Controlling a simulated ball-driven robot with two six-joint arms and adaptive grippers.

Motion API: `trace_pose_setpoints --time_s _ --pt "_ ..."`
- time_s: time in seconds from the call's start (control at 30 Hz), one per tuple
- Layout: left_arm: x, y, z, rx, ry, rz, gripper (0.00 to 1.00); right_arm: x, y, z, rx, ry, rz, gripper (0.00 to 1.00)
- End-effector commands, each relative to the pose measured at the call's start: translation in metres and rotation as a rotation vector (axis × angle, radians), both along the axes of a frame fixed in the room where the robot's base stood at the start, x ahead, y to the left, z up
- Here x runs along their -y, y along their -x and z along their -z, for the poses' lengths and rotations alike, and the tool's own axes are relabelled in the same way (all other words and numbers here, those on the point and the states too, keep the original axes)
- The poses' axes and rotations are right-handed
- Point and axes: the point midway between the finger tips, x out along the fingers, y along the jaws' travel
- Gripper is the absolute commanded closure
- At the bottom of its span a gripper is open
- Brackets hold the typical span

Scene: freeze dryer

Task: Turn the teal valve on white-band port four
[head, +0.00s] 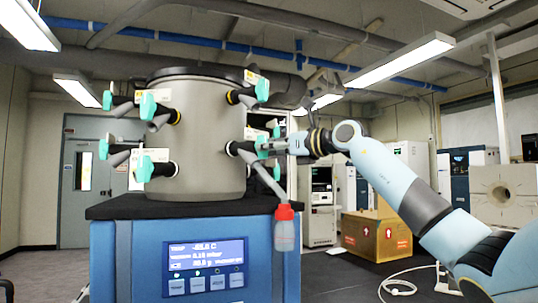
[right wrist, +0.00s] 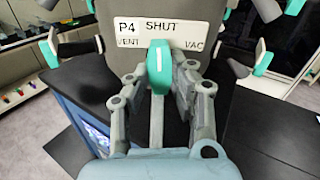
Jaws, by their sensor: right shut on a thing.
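The teal valve (right wrist: 159,68) of port four stands in front of a white label plate (right wrist: 127,27) reading P4, SHUT, VENT and VAC. The valve's white mark is upright, towards the word SHUT. My right gripper (right wrist: 158,80) is shut on this valve, one finger on each side. In the head view my right gripper (head: 272,146) reaches in from the right to the valve at the drum's right side, where fingers and valve overlap. The grey drum (head: 212,130) carries the ports. My left gripper is out of view.
Other teal valves (head: 148,106) stick out around the drum. A flask with a red cap (head: 284,213) hangs below the gripped port, close under my right gripper. The drum stands on a blue cabinet with a display (head: 204,252). A cardboard box (head: 375,238) stands behind my right arm.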

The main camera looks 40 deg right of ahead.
Motion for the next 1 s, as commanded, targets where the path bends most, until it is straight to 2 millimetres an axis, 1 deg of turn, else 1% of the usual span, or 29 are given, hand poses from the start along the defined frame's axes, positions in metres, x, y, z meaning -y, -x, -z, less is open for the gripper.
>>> trace_pose_setpoints --time_s 0.03,0.1,0.6,0.8,1.0 --pt "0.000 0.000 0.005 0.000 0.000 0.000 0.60 0.000 0.000 0.003 0.011 0.040 0.000 1.00" --pt "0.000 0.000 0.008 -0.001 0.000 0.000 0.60 0.001 0.000 0.002 0.030 0.103 0.000 1.00" --pt "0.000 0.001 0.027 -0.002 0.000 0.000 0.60 0.002 -0.001 0.001 0.163 0.556 -0.001 1.00" --pt "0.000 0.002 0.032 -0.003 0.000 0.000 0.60 0.002 -0.001 0.000 0.209 0.711 -0.001 1.00" --pt "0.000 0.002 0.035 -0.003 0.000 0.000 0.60 0.003 -0.001 0.000 0.244 0.828 -0.001 1.00"
